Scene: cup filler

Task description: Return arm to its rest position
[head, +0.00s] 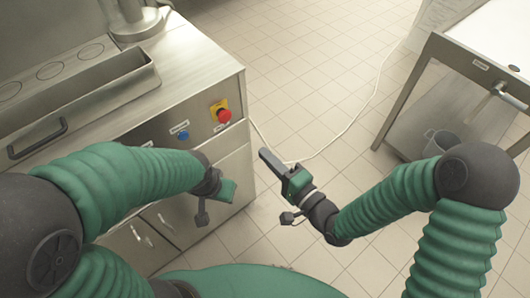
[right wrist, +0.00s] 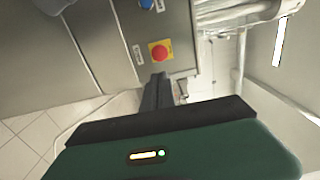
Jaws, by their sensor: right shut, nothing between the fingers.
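My right gripper (head: 272,160) is in the middle of the head view, over the tiled floor, to the right of the metal machine. Its fingers are together and hold nothing. In the right wrist view its shut fingers (right wrist: 157,93) point toward the machine's front with the red button. My left gripper (head: 228,190) is in front of the machine's front panel at the left of the head view. Its fingers are mostly hidden, so I cannot tell whether it is open or shut.
The steel machine (head: 190,90) at left has a red emergency button (head: 223,115), a blue button (head: 183,135) and a trough (head: 80,100). A steel table (head: 440,75) stands at right with a bucket (head: 441,142) on its lower shelf. A white cable (head: 345,130) lies on the open floor between.

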